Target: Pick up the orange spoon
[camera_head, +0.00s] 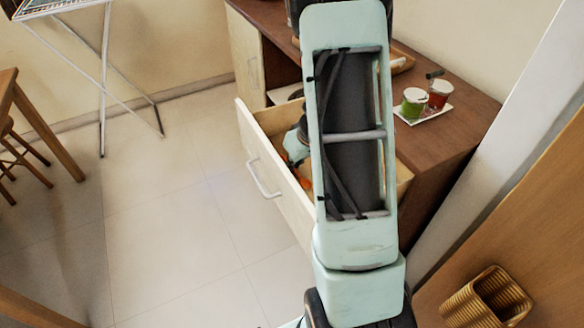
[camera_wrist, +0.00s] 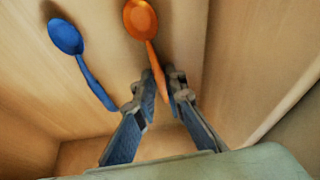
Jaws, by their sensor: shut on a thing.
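The orange spoon (camera_wrist: 141,20) is in the wrist view, its bowl at the top and its handle running down between my fingertips. My gripper (camera_wrist: 163,84) is shut on the handle of the orange spoon. A blue spoon (camera_wrist: 66,37) lies to the left, apart from my fingers. In the head view, my arm hides most of the open drawer (camera_head: 275,178) and my gripper's fingers. A small patch of orange shows inside the drawer beside my arm.
The drawer's wooden walls stand close around my gripper. The brown cabinet top (camera_head: 455,130) carries a white tray (camera_head: 432,115) with a green cup (camera_head: 413,102) and a red cup (camera_head: 439,94). A wicker basket (camera_head: 487,299) is at the lower right.

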